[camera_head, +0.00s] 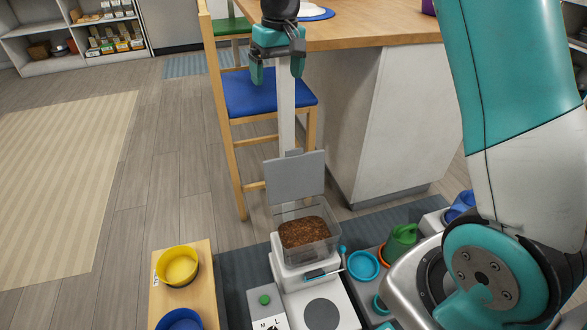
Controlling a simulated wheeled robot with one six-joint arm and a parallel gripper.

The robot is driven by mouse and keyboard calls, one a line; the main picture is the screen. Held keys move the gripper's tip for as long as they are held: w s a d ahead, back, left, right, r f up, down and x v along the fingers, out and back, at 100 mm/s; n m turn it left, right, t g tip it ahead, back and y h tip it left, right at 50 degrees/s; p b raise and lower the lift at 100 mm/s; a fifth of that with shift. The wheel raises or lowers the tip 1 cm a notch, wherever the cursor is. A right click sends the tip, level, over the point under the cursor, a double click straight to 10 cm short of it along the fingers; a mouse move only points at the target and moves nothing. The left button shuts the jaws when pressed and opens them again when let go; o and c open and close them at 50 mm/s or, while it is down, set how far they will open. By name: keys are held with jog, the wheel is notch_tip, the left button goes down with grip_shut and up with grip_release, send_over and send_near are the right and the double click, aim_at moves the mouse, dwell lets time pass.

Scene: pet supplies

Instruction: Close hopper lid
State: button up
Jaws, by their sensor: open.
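The hopper (312,252) is a clear box with brown kibble (303,232) inside, standing on a white base. Its grey lid (296,178) stands upright at the back edge, so the hopper is open on top. My gripper (277,72) is at the top middle, fingers pointing down. It is open and empty, and appears above the lid in the picture, apart from it. A pale upright post (286,115) shows between the gripper and the lid.
A chair with a blue seat (265,92) and a wooden-topped counter (375,32) stand behind. A yellow bowl (178,268) sits on a wooden board at left. A green watering can (400,240) and a blue bowl (363,265) are at right. Open floor lies left.

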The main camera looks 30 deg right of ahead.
jog(key=w+d+f+m+b, duration=0.3)
jog(key=w+d+f+b, duration=0.35)
jog(key=f, duration=0.65)
jog(key=shift+g+h, duration=0.3)
jog(key=shift+h, duration=0.1)
jog(key=f, duration=0.5)
jog(key=d+f+b, duration=0.1)
jog(key=f, duration=0.5)
jog(key=w+f+b, duration=0.1)
jog(key=f, duration=0.4)
jog(key=shift+w+d+f, duration=0.1)
jog(key=shift+d+f, duration=0.2)
jog(key=shift+d, duration=0.1)
jog(key=shift+c, duration=0.4)
